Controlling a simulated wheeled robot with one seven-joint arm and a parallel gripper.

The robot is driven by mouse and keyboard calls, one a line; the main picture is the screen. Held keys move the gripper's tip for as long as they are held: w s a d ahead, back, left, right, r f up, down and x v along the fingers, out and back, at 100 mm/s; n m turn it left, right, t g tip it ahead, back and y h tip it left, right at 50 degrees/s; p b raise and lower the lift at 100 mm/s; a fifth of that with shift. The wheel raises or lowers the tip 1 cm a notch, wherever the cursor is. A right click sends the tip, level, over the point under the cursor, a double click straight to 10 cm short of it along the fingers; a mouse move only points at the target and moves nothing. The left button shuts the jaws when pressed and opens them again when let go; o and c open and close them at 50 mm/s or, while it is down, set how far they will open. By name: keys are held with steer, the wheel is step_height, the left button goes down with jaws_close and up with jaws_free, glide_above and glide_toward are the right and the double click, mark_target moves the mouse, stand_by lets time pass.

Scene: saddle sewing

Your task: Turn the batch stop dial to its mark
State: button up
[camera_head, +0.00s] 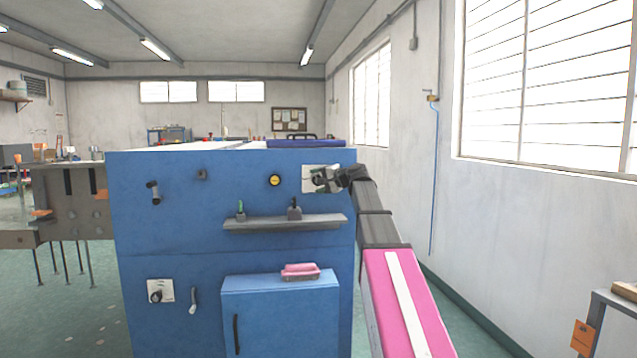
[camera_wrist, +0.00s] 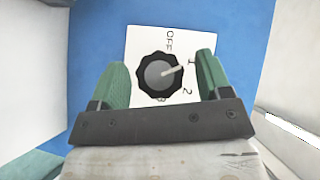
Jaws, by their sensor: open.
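A dial (camera_wrist: 160,78) with a black scalloped rim and grey centre sits on a white plate (camera_wrist: 140,45) marked OFF, 1, 2 and a partly hidden 3. Its pale pointer aims close to the 1. My gripper (camera_wrist: 162,75) is open, with one green finger on each side of the dial; I cannot tell whether they touch it. In the head view my gripper (camera_head: 326,180) is at the upper right of the blue cabinet front (camera_head: 190,235), in front of the white plate (camera_head: 309,171), and hides the dial.
A grey shelf (camera_head: 285,223) with two small items juts out below my gripper. A pink-topped object (camera_head: 300,271) lies on a blue box (camera_head: 280,310). A second dial (camera_head: 157,296), a lever (camera_head: 193,301) and a yellow button (camera_head: 275,180) are on the same front.

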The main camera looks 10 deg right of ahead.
steer(key=v, duration=1)
steer(key=shift+s+d, duration=0.2)
steer(key=shift+s, duration=0.05)
